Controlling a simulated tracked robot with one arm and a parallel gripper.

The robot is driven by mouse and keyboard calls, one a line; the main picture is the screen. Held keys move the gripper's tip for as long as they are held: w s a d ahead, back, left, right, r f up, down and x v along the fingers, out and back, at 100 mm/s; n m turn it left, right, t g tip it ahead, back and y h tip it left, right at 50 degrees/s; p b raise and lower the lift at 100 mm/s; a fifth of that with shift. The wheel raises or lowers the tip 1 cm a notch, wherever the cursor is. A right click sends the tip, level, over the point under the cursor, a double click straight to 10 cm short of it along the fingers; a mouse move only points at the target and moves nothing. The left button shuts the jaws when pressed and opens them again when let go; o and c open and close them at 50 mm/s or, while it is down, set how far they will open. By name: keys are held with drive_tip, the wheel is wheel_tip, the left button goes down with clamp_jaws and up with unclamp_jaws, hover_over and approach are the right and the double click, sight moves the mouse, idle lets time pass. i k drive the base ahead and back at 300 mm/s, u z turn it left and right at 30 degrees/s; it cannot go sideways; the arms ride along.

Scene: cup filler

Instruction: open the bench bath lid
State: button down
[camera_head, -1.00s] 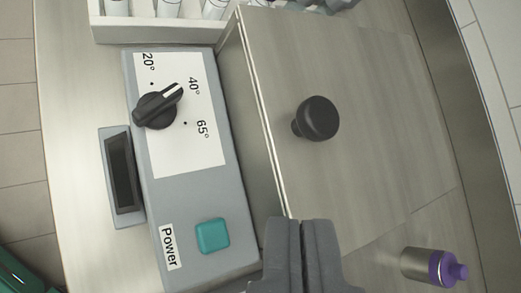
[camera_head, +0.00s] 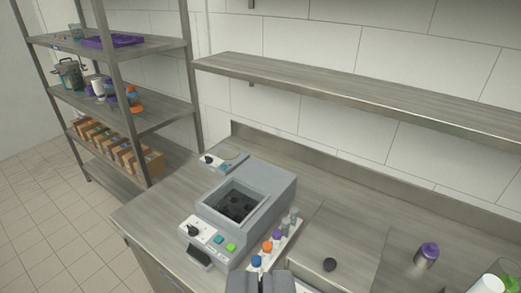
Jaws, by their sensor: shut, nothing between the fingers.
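The bench bath lid (camera_head: 345,236) is a flat steel-coloured panel low in the picture, right of the middle. It looks closed and lies almost level with the bench. Its round black knob (camera_head: 330,265) stands on it near the lower edge of the view. My gripper (camera_head: 262,282) is at the bottom edge, shut and empty. In the picture it is left of the knob and apart from it. The bath's control panel is not visible; it is out of frame or behind my gripper.
A rack of capped bottles (camera_head: 272,246) stands left of the lid. Beyond it is a grey device (camera_head: 275,187) with an open dark well. A purple-capped bottle (camera_head: 427,256) stands right of the lid. A wall shelf (camera_head: 370,94) runs above; a shelving unit (camera_head: 150,119) stands left.

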sight(353, 268)
drive_tip(key=k, duration=1.3)
drive_tip(key=z, duration=0.65)
drive_tip(key=i, duration=1.8)
drive_tip(key=u, duration=0.65)
